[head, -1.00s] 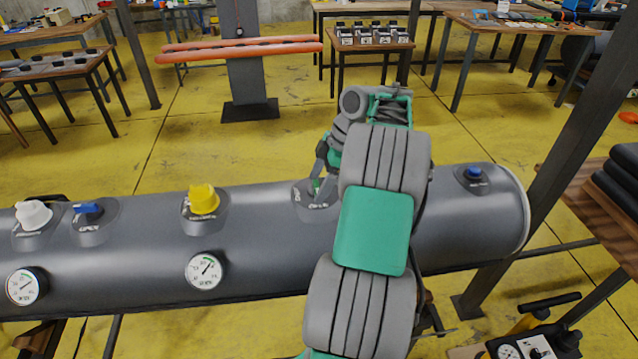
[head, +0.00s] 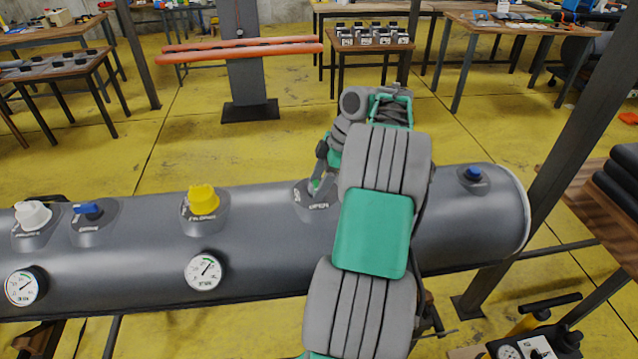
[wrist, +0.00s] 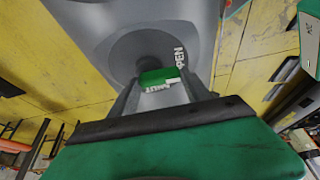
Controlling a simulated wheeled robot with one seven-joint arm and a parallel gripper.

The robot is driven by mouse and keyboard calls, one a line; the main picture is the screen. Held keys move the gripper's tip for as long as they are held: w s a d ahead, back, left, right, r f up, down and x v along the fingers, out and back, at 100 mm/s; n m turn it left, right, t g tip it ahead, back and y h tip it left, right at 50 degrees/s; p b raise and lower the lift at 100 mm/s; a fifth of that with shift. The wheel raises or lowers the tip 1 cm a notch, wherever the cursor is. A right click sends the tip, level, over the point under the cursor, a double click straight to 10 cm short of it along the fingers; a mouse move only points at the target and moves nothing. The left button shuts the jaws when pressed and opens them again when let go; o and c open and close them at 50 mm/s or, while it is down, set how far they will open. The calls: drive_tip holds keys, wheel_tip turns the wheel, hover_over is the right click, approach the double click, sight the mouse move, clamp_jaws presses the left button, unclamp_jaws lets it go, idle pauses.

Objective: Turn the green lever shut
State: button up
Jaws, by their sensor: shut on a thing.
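The green lever (wrist: 158,77) sits on a round grey valve mount (wrist: 140,48) on the grey tube. In the wrist view my gripper (wrist: 160,88) has one finger on each side of the lever and is shut on it. White "OPEN" lettering shows to the right of the lever, and part of "SHUT" shows just below it. In the head view only a bit of the lever (head: 313,187) shows beside my fingers; my arm hides part of the valve. I cannot tell the lever's exact angle.
The same tube (head: 265,260) carries a yellow knob (head: 203,200), a white knob (head: 33,215), blue levers (head: 88,210) (head: 473,173) and two gauges (head: 203,271) (head: 25,286). A dark post (head: 570,120) stands at right.

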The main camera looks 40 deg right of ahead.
drive_tip(key=shift+f, duration=0.1)
drive_tip(key=m+b, duration=0.2)
drive_tip(key=m+t+h+b, duration=0.1)
drive_tip(key=shift+w+a+f+m, duration=0.1)
drive_tip(key=shift+w+a+m, duration=0.05)
drive_tip(key=shift+a+m, duration=0.2)
drive_tip(key=m+b, duration=0.1)
drive_tip(key=m, duration=0.1)
drive_tip(key=m+h+b, duration=0.1)
drive_tip(key=m+b, duration=0.1)
drive_tip(key=shift+w+a+m+t+h, duration=0.2)
drive_tip(key=shift+m+t+h, duration=0.1)
drive_tip(key=shift+m+t, duration=0.1)
drive_tip(key=m+b, duration=0.1)
drive_tip(key=m+h+b, duration=0.1)
drive_tip(key=m, duration=0.1)
drive_tip(key=m+b, duration=0.1)
drive_tip(key=shift+w+a+m+h, duration=0.15)
drive_tip(key=shift+w+m+h, duration=0.15)
drive_tip(key=shift+h, duration=0.1)
drive_tip(key=m, duration=0.1)
drive_tip(key=m+h+b, duration=0.1)
drive_tip(key=m, duration=0.2)
drive_tip(key=shift+w+r+m+g+h+b, duration=0.2)
drive_tip(key=shift+w+m+g+h+b, duration=0.1)
drive_tip(key=shift+w+h, duration=0.1)
drive_tip(key=o, duration=1.4)
drive_tip(key=shift+c, duration=0.2)
